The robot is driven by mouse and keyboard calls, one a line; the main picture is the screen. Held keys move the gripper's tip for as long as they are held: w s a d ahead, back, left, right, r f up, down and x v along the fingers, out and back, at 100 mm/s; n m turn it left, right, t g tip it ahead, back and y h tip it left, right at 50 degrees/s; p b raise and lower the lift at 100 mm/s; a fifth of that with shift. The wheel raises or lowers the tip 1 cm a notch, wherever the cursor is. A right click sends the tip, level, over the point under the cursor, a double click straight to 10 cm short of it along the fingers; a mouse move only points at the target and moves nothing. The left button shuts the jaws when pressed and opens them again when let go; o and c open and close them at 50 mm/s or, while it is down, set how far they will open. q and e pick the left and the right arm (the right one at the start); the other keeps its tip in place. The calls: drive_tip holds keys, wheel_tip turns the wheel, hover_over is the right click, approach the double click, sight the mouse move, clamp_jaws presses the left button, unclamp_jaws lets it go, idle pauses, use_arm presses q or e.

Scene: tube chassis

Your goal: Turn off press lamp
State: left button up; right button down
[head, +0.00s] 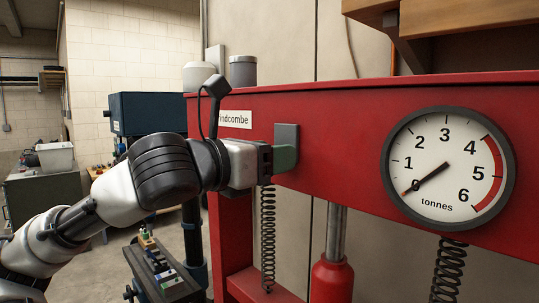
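The red press (340,150) fills the middle and right, with a dark grey plate (288,132) on the left part of its front beam. My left gripper (284,158) reaches in from the left, its dark green end part in front of the plate's lower half. It touches or nearly touches the plate; I cannot tell which. The end part hides whatever is on that half of the plate, and the finger gap does not show. I cannot make out a lamp or whether one is lit. My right gripper is out of view.
A round gauge (447,165) on the beam reads near 0 tonnes. Coil springs (268,240) and a steel ram (336,235) hang below the beam. A dark bench (165,275) with small items stands below my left arm.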

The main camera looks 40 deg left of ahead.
use_arm(q)
drive_tip(key=s+b, duration=0.7)
drive_tip(key=s, duration=0.4)
drive_tip(key=shift+a+b, duration=0.35)
drive_tip(key=shift+a, duration=0.1)
drive_tip(key=shift+w, duration=0.15)
